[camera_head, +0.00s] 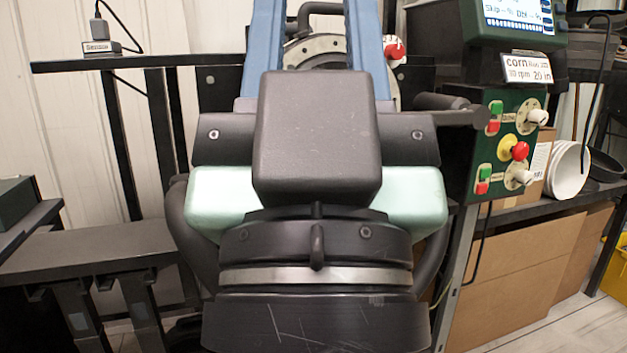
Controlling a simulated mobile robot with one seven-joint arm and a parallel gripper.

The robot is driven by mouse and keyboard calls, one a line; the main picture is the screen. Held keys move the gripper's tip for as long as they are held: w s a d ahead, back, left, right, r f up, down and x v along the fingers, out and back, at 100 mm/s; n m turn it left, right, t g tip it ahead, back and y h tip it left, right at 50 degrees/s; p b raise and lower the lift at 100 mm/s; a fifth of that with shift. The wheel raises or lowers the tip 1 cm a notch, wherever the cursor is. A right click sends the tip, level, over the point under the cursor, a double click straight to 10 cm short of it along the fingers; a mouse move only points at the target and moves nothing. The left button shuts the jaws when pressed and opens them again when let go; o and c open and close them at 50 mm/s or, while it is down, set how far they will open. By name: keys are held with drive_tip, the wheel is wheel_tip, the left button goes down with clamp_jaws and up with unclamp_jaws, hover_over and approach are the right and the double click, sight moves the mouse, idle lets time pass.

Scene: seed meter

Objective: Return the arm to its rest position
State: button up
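My arm, with dark grey and pale mint-green links, fills the middle and bottom of the head view, close to the camera. I cannot make out my gripper or its fingertips in this view. Behind the arm stands the seed meter stand, with two blue uprights (264,45) and a round metal-rimmed part (312,46) between them. A red knob (394,48) shows to the right of the blue uprights. My arm hides the lower middle of the stand.
A green control box (500,145) with buttons and knobs is at the right, below a lit screen (520,16). A dark shelf (90,248) is at the left. Cardboard boxes (520,270) and white plates (568,170) are at the right. A small "Sensor" box (98,47) sits upper left.

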wheel_tip(320, 180, up, 36)
drive_tip(key=p, duration=3.3)
drive_tip(key=shift+w+f, duration=0.15)
drive_tip(key=shift+a, duration=0.1)
